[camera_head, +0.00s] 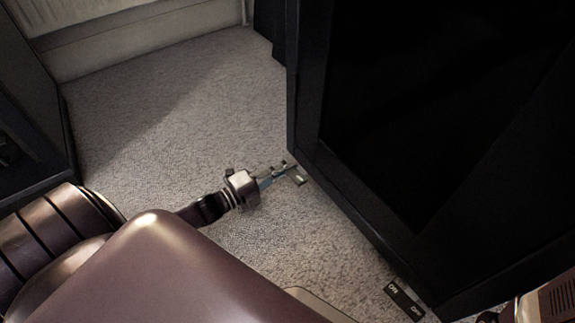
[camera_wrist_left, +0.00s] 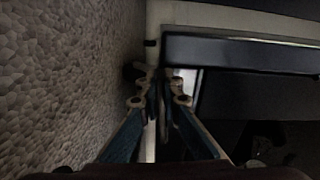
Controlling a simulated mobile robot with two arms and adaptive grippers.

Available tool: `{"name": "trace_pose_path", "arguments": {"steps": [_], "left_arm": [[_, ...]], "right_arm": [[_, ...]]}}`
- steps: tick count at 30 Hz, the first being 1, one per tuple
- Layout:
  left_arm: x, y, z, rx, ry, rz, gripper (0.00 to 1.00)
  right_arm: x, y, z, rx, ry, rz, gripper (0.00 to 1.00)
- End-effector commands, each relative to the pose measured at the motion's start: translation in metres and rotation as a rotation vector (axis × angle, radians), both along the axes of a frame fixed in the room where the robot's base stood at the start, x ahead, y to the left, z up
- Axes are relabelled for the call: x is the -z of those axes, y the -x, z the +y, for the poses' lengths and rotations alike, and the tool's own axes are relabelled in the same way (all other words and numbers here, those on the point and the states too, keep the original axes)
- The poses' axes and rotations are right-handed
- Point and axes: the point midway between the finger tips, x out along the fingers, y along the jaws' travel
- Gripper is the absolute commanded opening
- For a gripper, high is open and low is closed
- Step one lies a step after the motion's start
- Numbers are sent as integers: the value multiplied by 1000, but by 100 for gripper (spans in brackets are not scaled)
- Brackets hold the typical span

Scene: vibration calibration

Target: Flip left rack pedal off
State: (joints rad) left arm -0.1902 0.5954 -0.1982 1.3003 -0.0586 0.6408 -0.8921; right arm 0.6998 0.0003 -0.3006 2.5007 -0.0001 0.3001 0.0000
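The left rack pedal (camera_head: 301,178) is a small dark plate with a light mark, low on the floor at the near left corner of the black rack (camera_head: 311,105). My left gripper (camera_head: 286,167) is right beside it, low over the carpet. I cannot tell whether they touch. In the left wrist view the two fingers (camera_wrist_left: 159,78) run close together and look shut, with nothing clearly between them. The rack's dark lower edge (camera_wrist_left: 240,50) shows just beyond and to the right. Which way the left pedal is tipped is too small to tell.
A second pedal (camera_head: 404,299), marked ON and OFF, sticks out at the rack's near right corner. Carpet (camera_head: 170,110) lies free left of the rack. A dark cabinet (camera_head: 35,110) stands at the left edge and a pale wall (camera_head: 150,40) at the back. Part of my right arm shows bottom right.

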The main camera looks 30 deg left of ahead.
Motion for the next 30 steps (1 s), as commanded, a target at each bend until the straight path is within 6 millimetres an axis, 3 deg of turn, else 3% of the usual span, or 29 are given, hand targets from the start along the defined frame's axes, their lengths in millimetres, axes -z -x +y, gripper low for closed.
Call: {"name": "trace_pose_path", "arguments": {"steps": [3, 9, 19, 20, 24, 30], "left_arm": [[-9, 0, -1, -3, -123, -50, 0], [-10, 1, -3, 0, -272, -112, 0], [-9, 2, -3, 1, -293, -119, 0], [-9, 2, -3, 2, -292, -119, 8], [-9, 2, -3, 1, -291, -118, 23], [-9, 1, -3, 0, -290, -118, 23]], "right_arm": [[-17, 0, 0, 0, 0, 0, 68], [-23, 0, 0, 0, 0, 0, 68], [-23, 0, 0, 1, 0, 0, 68], [-23, 0, 0, 1, 0, 0, 68], [-23, 0, 0, 1, 0, 0, 68], [-23, 0, 0, 1, 0, 1, 68]]}}
